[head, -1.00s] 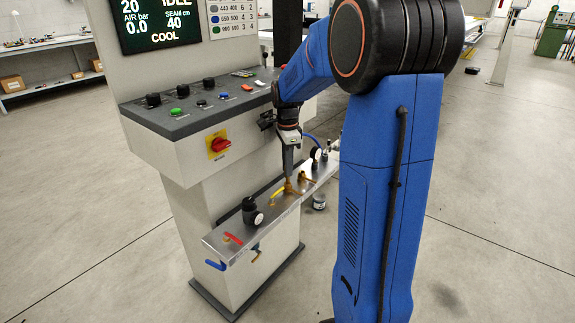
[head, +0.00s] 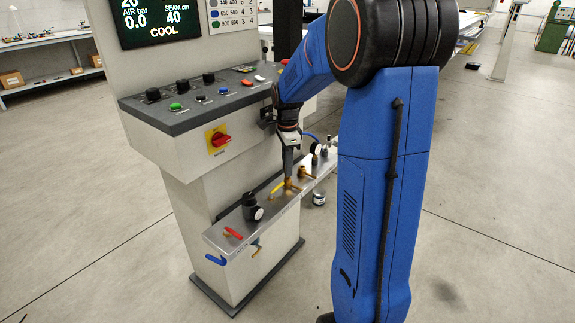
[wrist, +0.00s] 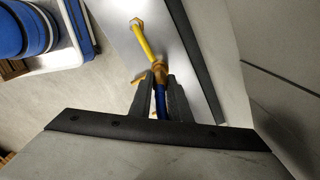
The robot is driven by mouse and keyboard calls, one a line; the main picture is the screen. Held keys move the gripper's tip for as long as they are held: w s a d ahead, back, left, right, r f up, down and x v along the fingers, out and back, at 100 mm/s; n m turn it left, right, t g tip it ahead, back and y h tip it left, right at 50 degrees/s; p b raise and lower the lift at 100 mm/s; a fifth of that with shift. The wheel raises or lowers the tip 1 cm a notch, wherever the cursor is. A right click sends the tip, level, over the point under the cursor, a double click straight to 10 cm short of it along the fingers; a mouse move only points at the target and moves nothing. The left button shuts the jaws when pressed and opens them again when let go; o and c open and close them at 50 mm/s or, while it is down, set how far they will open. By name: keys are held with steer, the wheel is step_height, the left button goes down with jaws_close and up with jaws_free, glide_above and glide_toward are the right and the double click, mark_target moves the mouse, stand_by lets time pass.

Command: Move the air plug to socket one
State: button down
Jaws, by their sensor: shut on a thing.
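My gripper (head: 288,170) points down at a brass fitting (head: 290,186) on the metal ledge (head: 228,225) of the console. In the wrist view, my gripper (wrist: 162,80) is shut on the air plug (wrist: 161,102), of which a blue part shows between the fingers. A brass piece (wrist: 159,68) sits at the fingertips, next to a yellow lever (wrist: 144,42). The plug's end is hidden, so I cannot tell whether it is seated. I cannot read which socket is one.
A black regulator with a gauge (head: 252,208) stands on the ledge. Red (head: 233,232) and blue (head: 215,260) handles are at its near end. The control panel (head: 190,112) with a red switch (head: 218,139) overhangs close behind my gripper. Floor in front is clear.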

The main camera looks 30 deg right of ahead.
steer(key=c, duration=1.6)
jaws_free()
step_height(320, 180, up, 17)
steer(key=shift+r, duration=0.15)
steer(key=s+a+f+n+t, duration=0.1)
steer(key=s+a+f+n, duration=0.2)
steer(key=s, duration=0.7)
steer(key=s+a+f+n+t, duration=0.2)
steer(key=s+a+f+n, duration=0.1)
steer(key=s+a+n, duration=0.4)
steer(key=s+a+f+n+t, duration=0.1)
steer(key=s+a+f+n, duration=0.3)
steer(key=s+n, duration=0.7)
steer(key=shift+s+a+f+t, duration=0.1)
steer(key=shift+s+a+t, duration=0.3)
steer(key=shift+s+a, duration=0.6)
steer(key=shift+s+d, duration=0.1)
